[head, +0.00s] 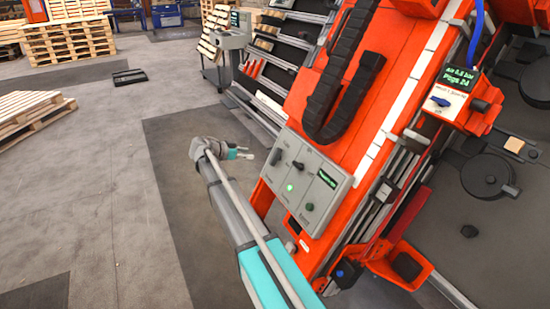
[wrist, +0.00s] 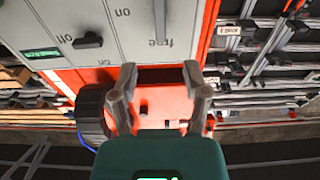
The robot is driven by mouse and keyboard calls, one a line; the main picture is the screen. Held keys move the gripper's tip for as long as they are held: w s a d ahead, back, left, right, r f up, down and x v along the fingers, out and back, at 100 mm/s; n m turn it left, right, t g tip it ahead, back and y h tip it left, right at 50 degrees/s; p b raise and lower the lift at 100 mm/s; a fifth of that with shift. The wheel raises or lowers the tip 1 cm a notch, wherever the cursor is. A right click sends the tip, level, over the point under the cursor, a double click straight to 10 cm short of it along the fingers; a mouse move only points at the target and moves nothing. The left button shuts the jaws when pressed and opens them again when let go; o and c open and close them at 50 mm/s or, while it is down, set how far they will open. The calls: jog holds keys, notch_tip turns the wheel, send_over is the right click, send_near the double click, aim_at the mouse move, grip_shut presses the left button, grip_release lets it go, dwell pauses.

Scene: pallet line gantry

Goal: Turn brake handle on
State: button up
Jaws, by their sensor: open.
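The grey control panel (head: 303,183) is on the orange machine. Its left column has a dark handle (head: 276,157), which I take for the brake handle.
A green light (head: 290,188), a display (head: 327,179) and a dark knob (head: 309,207) share the panel. A black cable chain (head: 340,85) lies above it. A rack (head: 285,60) stands behind. Open floor (head: 110,190) is at left.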

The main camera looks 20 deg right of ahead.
aim_at(273, 156)
jog(key=b+x, duration=0.5)
jog(key=x, duration=0.8)
jog(key=shift+d+f, duration=0.1)
jog(key=shift+d, duration=0.2)
grip_shut()
